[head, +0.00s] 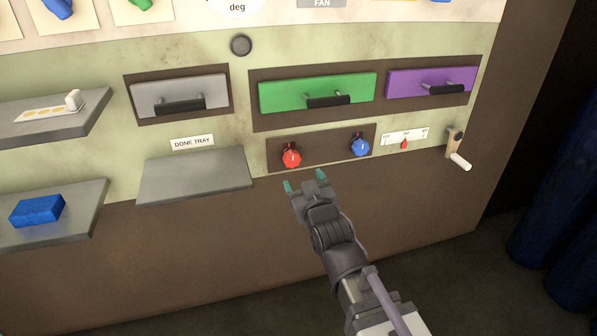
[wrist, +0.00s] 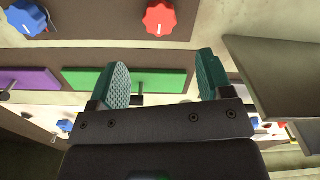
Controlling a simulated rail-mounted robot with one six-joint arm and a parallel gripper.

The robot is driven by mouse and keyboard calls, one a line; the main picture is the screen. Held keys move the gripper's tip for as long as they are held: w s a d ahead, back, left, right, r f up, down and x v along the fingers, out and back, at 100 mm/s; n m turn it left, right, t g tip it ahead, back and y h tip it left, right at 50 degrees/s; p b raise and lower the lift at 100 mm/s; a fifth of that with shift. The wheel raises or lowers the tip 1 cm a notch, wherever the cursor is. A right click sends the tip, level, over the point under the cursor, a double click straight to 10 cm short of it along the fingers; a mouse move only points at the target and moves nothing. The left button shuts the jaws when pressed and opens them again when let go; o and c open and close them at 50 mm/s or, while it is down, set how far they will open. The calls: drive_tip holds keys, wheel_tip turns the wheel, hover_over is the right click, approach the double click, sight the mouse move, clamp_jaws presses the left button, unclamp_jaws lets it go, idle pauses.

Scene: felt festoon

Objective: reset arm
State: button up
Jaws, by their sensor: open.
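My gripper (head: 306,181) is open and empty, with its teal fingertips apart. In the head view it is in front of the panel, just below the red knob (head: 291,158) and to the lower left of the blue knob (head: 360,147). In the wrist view the two fingers of my gripper (wrist: 162,82) stand wide apart with nothing between them. The red knob (wrist: 160,17) shows there at the top, beyond the fingers, and the blue knob (wrist: 27,17) is at the upper left. I cannot tell the exact gap to the red knob.
The done tray (head: 195,177) juts out left of my gripper. A grey drawer (head: 180,95), green drawer (head: 317,92) and purple drawer (head: 431,82) are above. A blue block (head: 37,209) sits on a left shelf. A crank (head: 457,150) sticks out at right.

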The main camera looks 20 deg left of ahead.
wheel_tip(320, 180, down, 8)
drive_tip(key=s+d+m+g+h, duration=0.1)
drive_tip(key=s+d+g+h, duration=0.1)
drive_tip(key=g+h, duration=0.2)
drive_tip(key=s+d+f+m+g+h+p, duration=0.1)
drive_tip(key=d+f+g+h+p, duration=0.15)
drive_tip(key=d, duration=0.25)
drive_tip(key=s+d+f+m+g+h+p, duration=0.1)
drive_tip(key=s+d+m+g, duration=0.15)
drive_tip(key=d, duration=0.35)
drive_tip(key=s+d+r+m+g+h+p, duration=0.1)
drive_tip(key=s+d+r+m+g+p, duration=0.1)
drive_tip(key=d, duration=0.5)
drive_tip(key=s+d+r+m+g+h+p, duration=0.1)
drive_tip(key=d+g+p, duration=0.15)
drive_tip(key=d, duration=0.55)
drive_tip(key=s+d+r+m+g+h+p, duration=0.1)
drive_tip(key=s+d+r+m+g+p, duration=0.15)
drive_tip(key=d, duration=0.45)
wheel_tip(320, 180, up, 36)
drive_tip(key=w+a+t+p, duration=0.1)
drive_tip(key=p, duration=3.5)
drive_tip(key=shift+n+p, duration=0.3)
drive_tip(key=shift+p, duration=0.05)
drive_tip(key=shift+a+y, duration=0.1)
drive_tip(key=shift+y, duration=0.15)
